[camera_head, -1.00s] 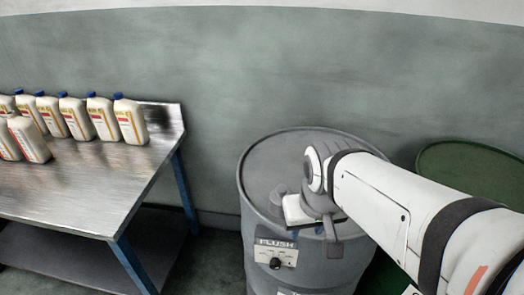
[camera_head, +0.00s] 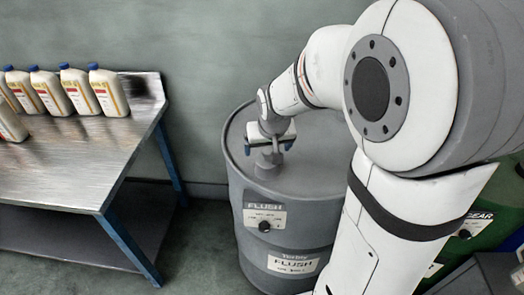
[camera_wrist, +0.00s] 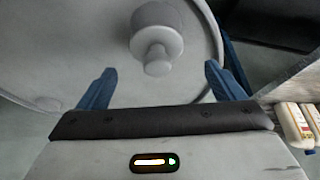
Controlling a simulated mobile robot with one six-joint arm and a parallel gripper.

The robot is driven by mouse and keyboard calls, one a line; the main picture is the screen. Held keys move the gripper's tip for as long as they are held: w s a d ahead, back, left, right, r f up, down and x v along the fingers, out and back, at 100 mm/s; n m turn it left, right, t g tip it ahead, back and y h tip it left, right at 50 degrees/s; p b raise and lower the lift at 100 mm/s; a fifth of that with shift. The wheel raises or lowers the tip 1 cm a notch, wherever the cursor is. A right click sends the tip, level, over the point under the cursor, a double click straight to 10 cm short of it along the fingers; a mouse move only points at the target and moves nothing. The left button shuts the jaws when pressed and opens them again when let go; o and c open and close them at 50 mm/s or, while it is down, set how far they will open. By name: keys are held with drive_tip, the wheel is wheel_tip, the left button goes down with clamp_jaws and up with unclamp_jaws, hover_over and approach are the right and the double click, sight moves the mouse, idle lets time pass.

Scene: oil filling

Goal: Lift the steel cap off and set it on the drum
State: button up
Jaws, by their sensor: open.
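The steel cap (camera_wrist: 157,30) is a grey stepped cylinder with a narrower knob, standing on the drum top; in the head view it shows as a grey stub (camera_head: 268,168) under my gripper. My gripper (camera_head: 270,145) is open above the cap, pointing down. In the wrist view its two blue fingers (camera_wrist: 158,72) stand apart, with the cap's knob between and slightly beyond their tips. I cannot tell whether they reach down around it. The grey drum (camera_head: 335,165) carries a FLUSH label on its front.
A steel table (camera_head: 75,165) with several white bottles (camera_head: 108,92) stands at the left. A green drum (camera_head: 480,225) with a GEAR label is at the right, mostly hidden by my arm. The drum top right of the cap looks clear.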

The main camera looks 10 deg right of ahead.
sight(268, 151)
drive_tip(key=x, duration=0.5)
drive_tip(key=shift+d, duration=0.15)
drive_tip(key=shift+r, duration=0.1)
drive_tip(key=c, duration=1.2)
drive_tip(key=shift+o, duration=0.2)
drive_tip(key=shift+w, duration=0.1)
